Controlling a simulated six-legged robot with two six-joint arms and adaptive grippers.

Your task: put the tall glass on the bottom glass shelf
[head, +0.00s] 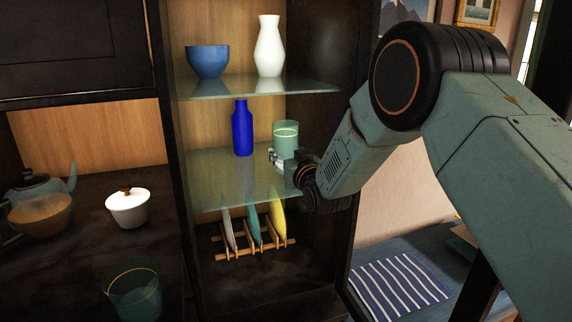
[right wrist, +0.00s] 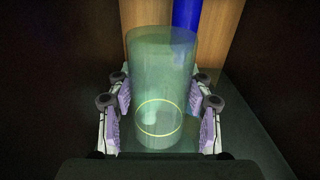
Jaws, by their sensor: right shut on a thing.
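A tall, clear green glass (head: 285,136) with a pale yellow ring is inside the cabinet, over the right part of the bottom glass shelf (head: 220,172). My right gripper (head: 278,160) is shut on this glass and reaches in from the right. In the right wrist view the glass (right wrist: 163,75) is upright between the two purple-padded fingers (right wrist: 159,104). I cannot tell whether its base touches the shelf. My left gripper is not in view.
A blue bottle (head: 242,130) stands left of the glass on the same shelf. The upper glass shelf (head: 240,88) holds a blue bowl (head: 208,62) and a white vase (head: 269,48). Below is a plate rack (head: 247,248). Another green glass (head: 133,295) stands on the dark counter.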

